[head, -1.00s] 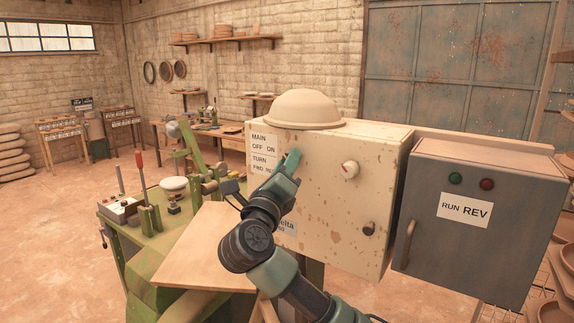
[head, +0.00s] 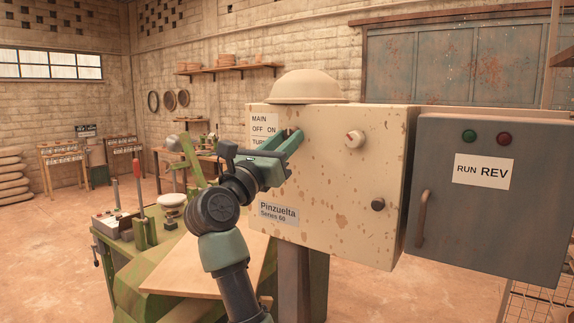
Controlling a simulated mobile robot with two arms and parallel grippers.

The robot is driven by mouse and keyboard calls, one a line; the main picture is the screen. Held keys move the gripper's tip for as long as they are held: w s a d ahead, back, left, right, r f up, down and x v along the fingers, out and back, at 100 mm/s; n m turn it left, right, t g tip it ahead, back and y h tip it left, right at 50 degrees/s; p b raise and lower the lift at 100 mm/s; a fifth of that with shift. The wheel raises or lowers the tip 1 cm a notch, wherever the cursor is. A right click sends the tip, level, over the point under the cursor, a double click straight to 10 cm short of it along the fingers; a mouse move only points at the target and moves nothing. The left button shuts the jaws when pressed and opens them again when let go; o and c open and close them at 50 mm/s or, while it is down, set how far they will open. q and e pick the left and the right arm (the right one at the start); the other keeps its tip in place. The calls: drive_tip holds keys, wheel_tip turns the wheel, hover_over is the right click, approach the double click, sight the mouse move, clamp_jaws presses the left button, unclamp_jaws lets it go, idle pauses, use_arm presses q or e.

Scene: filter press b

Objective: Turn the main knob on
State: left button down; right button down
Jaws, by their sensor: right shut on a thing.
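The cream, rust-speckled control box (head: 330,185) stands in the middle of the head view. A white label (head: 263,124) at its upper left reads MAIN, OFF, ON and TURN, with its lower part covered by my gripper. My right gripper (head: 289,139) is at the box front just right of this label, with its fingers shut on the main knob. The fingers hide most of the knob, so its turn position cannot be told. My left gripper is not in view.
A beige dome (head: 307,86) sits on top. A green bench (head: 135,262) stands at left.

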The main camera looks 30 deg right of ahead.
drive_tip(key=m+g+b, duration=0.1)
drive_tip(key=m, duration=0.1)
drive_tip(key=m+g+b, duration=0.1)
drive_tip(key=m, duration=0.2)
drive_tip(key=m+g+b, duration=0.2)
drive_tip(key=m, duration=0.1)
drive_tip(key=shift+w+a+h, duration=0.1)
drive_tip(key=shift+w+h, duration=0.15)
drive_tip(key=shift+h, duration=0.15)
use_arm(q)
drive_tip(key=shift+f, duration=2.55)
use_arm(e)
drive_tip(key=shift+r+m+g+y, duration=0.15)
drive_tip(key=shift+m+g, duration=0.5)
drive_tip(key=shift+m, duration=0.65)
drive_tip(key=shift+m+g+y, duration=0.15)
drive_tip(key=shift+m+g, duration=0.5)
drive_tip(key=shift+m, duration=0.65)
drive_tip(key=c, duration=1.1)
unclamp_jaws()
drive_tip(key=shift+w, duration=0.1)
drive_tip(key=shift+a, duration=0.1)
